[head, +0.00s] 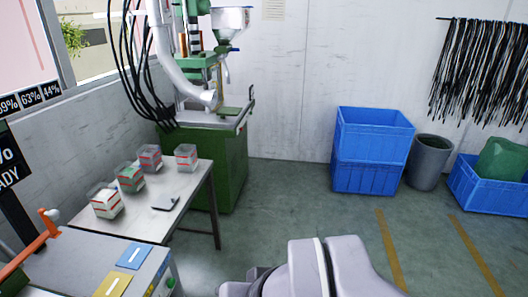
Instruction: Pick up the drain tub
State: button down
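Several small clear tubs with red markings stand on the pale metal table (185,215) at the left. One is at the front left (106,201), one with green on it is behind it (130,178), one is farther back (150,158), and one is at the back right (186,157). No readable label shows which is the drain tub. The tubs look upright and apart from my arm. My grey arm links show at the bottom middle, but my gripper's fingers are not in view.
A green moulding machine (215,150) stands behind the table. A grey box with coloured plates (95,270) is at the front left. Blue crates (372,150), a grey bin (428,163) and another blue crate (485,190) line the back wall. The middle floor is clear.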

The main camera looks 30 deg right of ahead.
aim_at(186, 155)
jog(key=i+l+u, duration=0.3)
jog(key=i+l, duration=0.5)
jog(key=i, duration=0.5)
jog(key=i+l+u, duration=0.25)
jog(key=i+l, duration=0.85)
jog(key=i, duration=0.1)
